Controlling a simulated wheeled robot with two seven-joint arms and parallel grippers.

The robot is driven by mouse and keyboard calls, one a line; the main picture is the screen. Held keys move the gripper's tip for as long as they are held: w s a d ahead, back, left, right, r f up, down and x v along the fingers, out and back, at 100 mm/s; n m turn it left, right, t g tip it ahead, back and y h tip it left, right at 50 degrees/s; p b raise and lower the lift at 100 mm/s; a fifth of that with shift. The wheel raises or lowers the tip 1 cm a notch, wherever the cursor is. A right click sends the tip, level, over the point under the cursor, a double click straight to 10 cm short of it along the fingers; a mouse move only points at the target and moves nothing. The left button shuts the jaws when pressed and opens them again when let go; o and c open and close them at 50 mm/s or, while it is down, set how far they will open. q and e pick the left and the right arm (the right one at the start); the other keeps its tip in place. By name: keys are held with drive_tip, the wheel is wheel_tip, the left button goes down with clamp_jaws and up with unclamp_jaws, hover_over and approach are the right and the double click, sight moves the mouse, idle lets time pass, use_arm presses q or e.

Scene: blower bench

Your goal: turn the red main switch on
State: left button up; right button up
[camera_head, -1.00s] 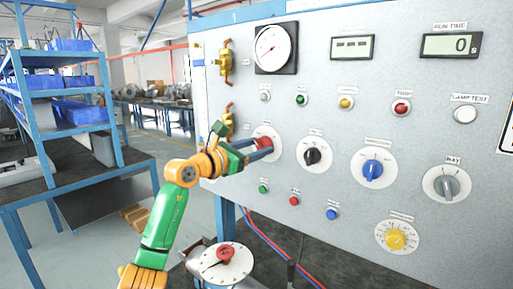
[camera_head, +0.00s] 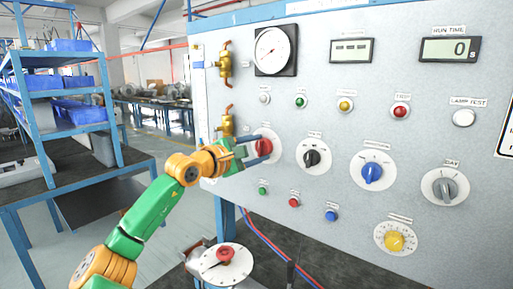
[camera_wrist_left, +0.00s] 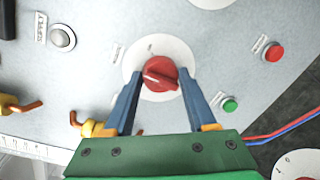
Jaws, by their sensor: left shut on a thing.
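The red main switch (camera_head: 264,147) is a round red knob on a white dial plate at the left of the grey panel. In the left wrist view the red knob (camera_wrist_left: 160,73) carries a pale pointer line, tilted in the picture. My left gripper (camera_head: 267,149) is at the knob, its blue fingers on opposite sides of it. In the left wrist view my left gripper (camera_wrist_left: 161,77) is shut on the knob; its fingertips partly hide the dial plate. The dial's markings are too small to read surely. My right gripper is not in view.
A black knob (camera_head: 313,157) and a blue knob (camera_head: 372,173) are to the right. Brass valve fittings (camera_head: 226,125) stick out just above left of the switch. A round white-topped unit with a red handle (camera_head: 225,255) stands below. Blue shelving (camera_head: 112,110) is at left.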

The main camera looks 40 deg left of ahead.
use_arm(q)
drive_tip(key=m, duration=0.4)
drive_tip(key=shift+r+p, duration=0.1)
drive_tip(key=shift+p, duration=0.3)
drive_tip(key=shift+d+m+y, duration=0.1)
drive_tip(key=shift+m+y, duration=0.3)
drive_tip(key=shift+m, duration=1.5)
drive_tip(key=shift+p, duration=0.3)
drive_tip(key=o, duration=1.4)
